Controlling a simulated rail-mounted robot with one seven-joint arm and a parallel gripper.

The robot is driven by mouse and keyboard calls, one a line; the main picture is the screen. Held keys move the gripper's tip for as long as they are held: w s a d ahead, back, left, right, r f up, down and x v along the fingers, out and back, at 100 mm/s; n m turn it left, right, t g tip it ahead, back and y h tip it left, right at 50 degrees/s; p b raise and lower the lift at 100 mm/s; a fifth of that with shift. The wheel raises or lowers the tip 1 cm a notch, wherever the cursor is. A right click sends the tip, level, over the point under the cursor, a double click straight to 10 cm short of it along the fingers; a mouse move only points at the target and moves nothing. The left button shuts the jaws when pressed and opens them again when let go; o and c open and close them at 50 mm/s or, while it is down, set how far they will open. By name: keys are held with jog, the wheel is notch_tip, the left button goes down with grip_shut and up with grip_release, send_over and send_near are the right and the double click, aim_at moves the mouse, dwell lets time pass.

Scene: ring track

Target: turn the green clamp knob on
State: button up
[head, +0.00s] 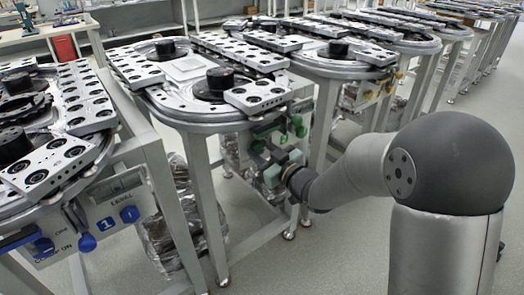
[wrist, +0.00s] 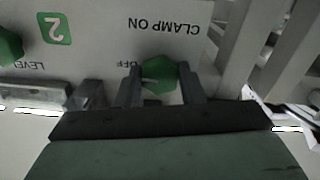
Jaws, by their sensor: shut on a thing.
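The green clamp knob (wrist: 159,74) is on the light panel (wrist: 110,45) in the wrist view, beside the CLAMP ON and OFF lettering, which appears upside down. My gripper (wrist: 161,84) is shut on it, one dark finger on each side. The knob's exact pointing direction is not clear. In the head view my gripper (head: 264,152) is at the front of the second table, under its edge, and partly hides the panel there.
A second green knob (wrist: 9,47) is beside the LEVEL lettering and a green label 2 (wrist: 54,28). The neighbouring left table has a panel with blue knobs (head: 87,242).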

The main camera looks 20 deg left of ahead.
jog(key=shift+m, duration=0.3)
jog(key=m+p, duration=0.1)
jog(key=m, duration=0.2)
jog(key=shift+r+m, duration=0.1)
jog(key=shift+m, duration=0.3)
jog(key=m+p, duration=0.2)
jog(key=m, duration=0.2)
jog(key=shift+m+p, duration=0.3)
jog(key=shift+p, duration=0.1)
jog(key=m+p, duration=0.3)
jog(key=m, duration=0.1)
jog(key=shift+r, duration=0.1)
jog(key=shift+s+m+p, duration=0.1)
jog(key=shift+m+p, duration=1.1)
jog(key=shift+m, duration=1)
jog(key=shift+a+m, duration=0.1)
jog(key=shift+m, duration=0.2)
jog(key=o, duration=1)
